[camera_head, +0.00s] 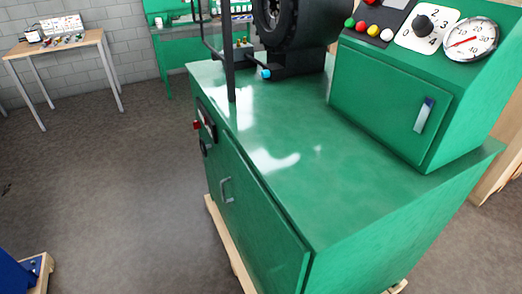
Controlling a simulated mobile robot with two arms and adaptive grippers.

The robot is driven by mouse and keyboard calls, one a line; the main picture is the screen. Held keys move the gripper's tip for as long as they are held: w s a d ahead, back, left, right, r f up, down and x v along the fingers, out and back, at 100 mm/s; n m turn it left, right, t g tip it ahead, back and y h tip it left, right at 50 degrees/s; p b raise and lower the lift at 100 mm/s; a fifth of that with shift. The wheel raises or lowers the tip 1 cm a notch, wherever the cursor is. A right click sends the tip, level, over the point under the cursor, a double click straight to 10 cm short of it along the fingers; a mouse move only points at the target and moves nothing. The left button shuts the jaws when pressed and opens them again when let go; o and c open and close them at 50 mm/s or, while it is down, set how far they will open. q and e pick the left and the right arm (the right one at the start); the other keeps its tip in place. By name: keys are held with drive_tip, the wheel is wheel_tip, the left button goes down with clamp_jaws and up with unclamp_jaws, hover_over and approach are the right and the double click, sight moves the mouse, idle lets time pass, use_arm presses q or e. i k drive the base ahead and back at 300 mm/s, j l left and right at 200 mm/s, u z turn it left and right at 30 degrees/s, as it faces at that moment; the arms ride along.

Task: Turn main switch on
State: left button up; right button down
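A green crimping machine cabinet (300,175) fills the middle and right of the head view. On its left side face, near the top edge, is a dark switch panel (206,118) with a small red part (196,125) sticking out. A dark round part (204,148) sits just below it. These are seen at a steep angle, so I cannot tell their setting. On the upper control box is a black rotary knob (423,23) on a white numbered plate. No label shows which is the main switch. Neither of my grippers is in view.
Coloured buttons (373,31) and a dial gauge (471,39) sit beside the knob. A black crimping head (292,30) and upright frame (229,60) stand on the cabinet. A wooden table (56,46) is at back left. A blue object (14,275) is at bottom left. The left floor is clear.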

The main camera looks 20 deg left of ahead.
sight(197, 124)
drive_tip(key=i+j, duration=0.15)
drive_tip(key=j, duration=0.2)
drive_tip(key=i+j, duration=0.1)
drive_tip(key=j, duration=0.3)
drive_tip(key=i+j+z, duration=0.1)
drive_tip(key=j, duration=0.25)
drive_tip(key=i+j, duration=0.15)
drive_tip(key=j, duration=0.2)
drive_tip(key=i+j, duration=0.15)
drive_tip(key=j, duration=0.25)
